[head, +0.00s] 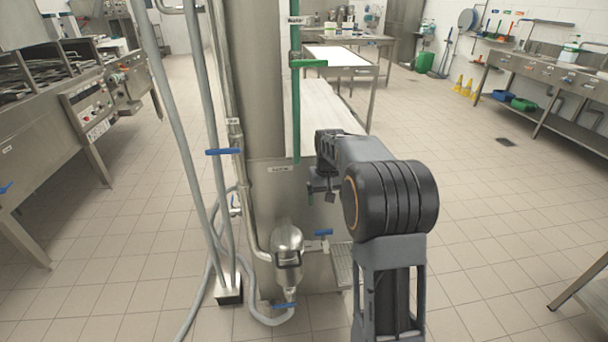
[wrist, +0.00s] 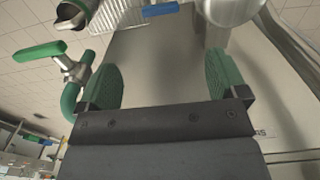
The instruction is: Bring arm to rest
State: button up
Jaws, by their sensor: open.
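My gripper (head: 320,194) is held out in front of the steel cup filler column (head: 262,215) in the head view, small and partly hidden by my arm. In the wrist view my gripper (wrist: 163,78) shows two green-padded fingers spread wide apart, with nothing between them. The steel surface of the machine (wrist: 160,65) lies beyond the fingers. A green-handled valve (wrist: 38,53) is to the left of the fingers, and a blue handle (wrist: 160,9) is above them. I cannot tell the exact gap to the machine.
A steel pump (head: 287,242) with hoses and blue valve handles (head: 222,152) stands low by the column. A stove (head: 90,100) is at left, and a sink bench (head: 560,82) is at right. The tiled floor (head: 490,210) at right is clear.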

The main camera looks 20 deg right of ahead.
jog(key=s+a+r+t+p, duration=0.1)
jog(key=s+a+r+p, duration=0.2)
jog(key=s, duration=0.4)
jog(key=s+a+r+n+t+p, duration=0.1)
jog(key=s+a+r+p, duration=0.3)
jog(key=s+r, duration=0.2)
jog(key=s+a+r+n+t+p, duration=0.1)
jog(key=s+a+r+p, duration=0.2)
jog(key=s, duration=0.6)
jog(key=shift+a+r+t+p, duration=0.35)
jog(key=shift+a+r, duration=0.25)
jog(key=shift+r, duration=0.1)
jog(key=shift+s, duration=0.1)
jog(key=shift+c, duration=0.2)
